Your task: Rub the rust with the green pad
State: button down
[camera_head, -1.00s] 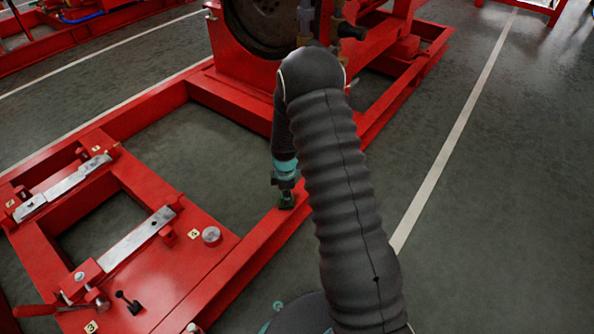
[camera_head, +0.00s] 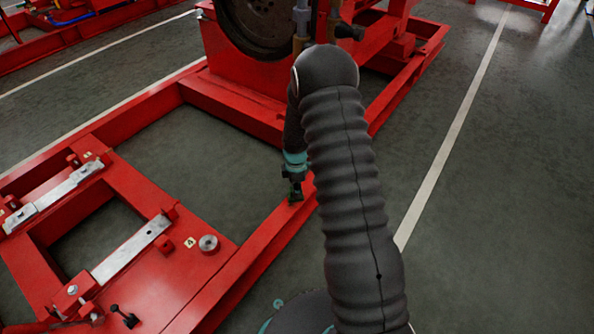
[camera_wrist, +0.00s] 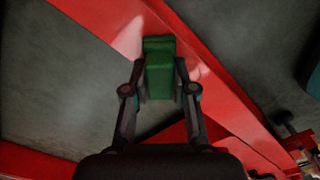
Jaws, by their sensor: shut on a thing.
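The green pad (camera_wrist: 159,67) is held between the two fingers of my gripper (camera_wrist: 160,88) in the wrist view. It lies over the red frame beam (camera_wrist: 103,20). In the head view my gripper (camera_head: 296,190) points down at the red side beam (camera_head: 262,238), with the dark green pad (camera_head: 295,196) at its tip, at or just above the beam's top. I cannot tell whether the pad touches the beam. No rust can be made out on the beam; the spot under the pad is hidden.
A red plate with metal bars (camera_head: 132,248) and a round metal piece (camera_head: 208,244) stands at the left. A large dark wheel (camera_head: 262,25) on a red stand rises at the back. Grey floor (camera_head: 500,200) is open to the right of the frame.

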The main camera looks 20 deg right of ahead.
jog(key=shift+r+p, duration=2.05)
jog(key=shift+r, duration=2)
jog(key=shift+w+a+f+b, duration=0.1)
jog(key=shift+f+b, duration=0.05)
jog(key=shift+b, duration=0.15)
